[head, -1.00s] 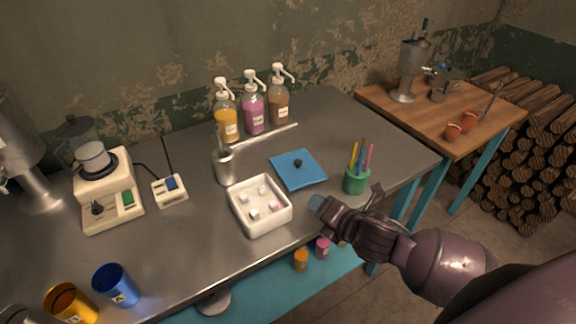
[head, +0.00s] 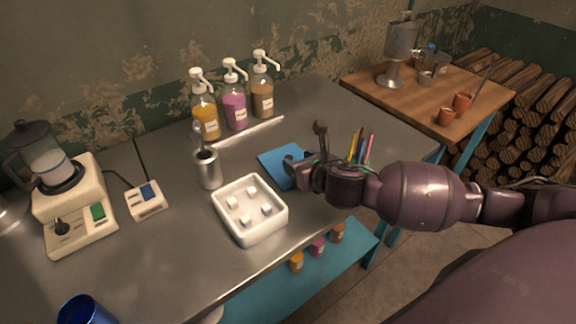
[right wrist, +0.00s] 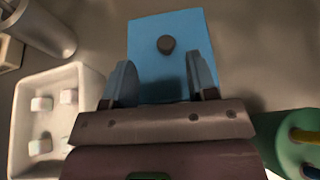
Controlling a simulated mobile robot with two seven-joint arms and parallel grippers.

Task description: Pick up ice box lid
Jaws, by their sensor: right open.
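The ice box lid is a blue square plate (head: 273,157) lying flat on the metal table, partly hidden by my right gripper in the head view. In the right wrist view the lid (right wrist: 145,32) shows its dark round knob (right wrist: 166,44). My right gripper (head: 290,161) is over the lid's right part. In the right wrist view its two fingers (right wrist: 160,80) are open and empty, with the knob ahead between their lines. The white ice box (head: 221,208) stands open left of the gripper with several ice cubes in it. My left gripper is not in view.
A green cup with pencils (right wrist: 283,140) stands close to the right of my gripper. A metal cup (head: 207,171) stands left of the lid. Several pump bottles (head: 235,108) stand behind. A blender (head: 62,190) is at left.

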